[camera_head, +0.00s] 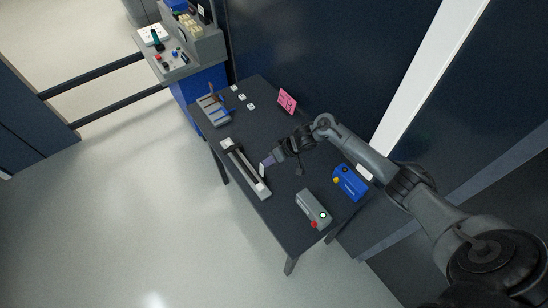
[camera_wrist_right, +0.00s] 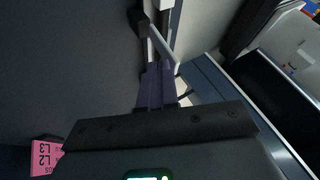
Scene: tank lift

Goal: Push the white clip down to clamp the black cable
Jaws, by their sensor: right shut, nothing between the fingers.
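A pale grey fixture (camera_head: 256,181) lies on the dark table, with the black cable (camera_head: 241,163) along its channel. The white clip (camera_head: 262,171) stands up at the fixture's right side, tilted. In the right wrist view the clip (camera_wrist_right: 164,48) is a thin white strip just beyond the fingertips. My right gripper (camera_head: 267,161) is shut and empty, its purple fingertips at the clip's upper end. In the right wrist view the fingertips (camera_wrist_right: 155,70) overlap the clip; I cannot tell whether they touch. My left gripper is not in view.
A grey box with a red button (camera_head: 312,209) and a blue device (camera_head: 349,182) stand at the table's right. A pink sign (camera_head: 287,101) and a grey holder (camera_head: 213,110) stand towards the back. Several small white pieces lie between them.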

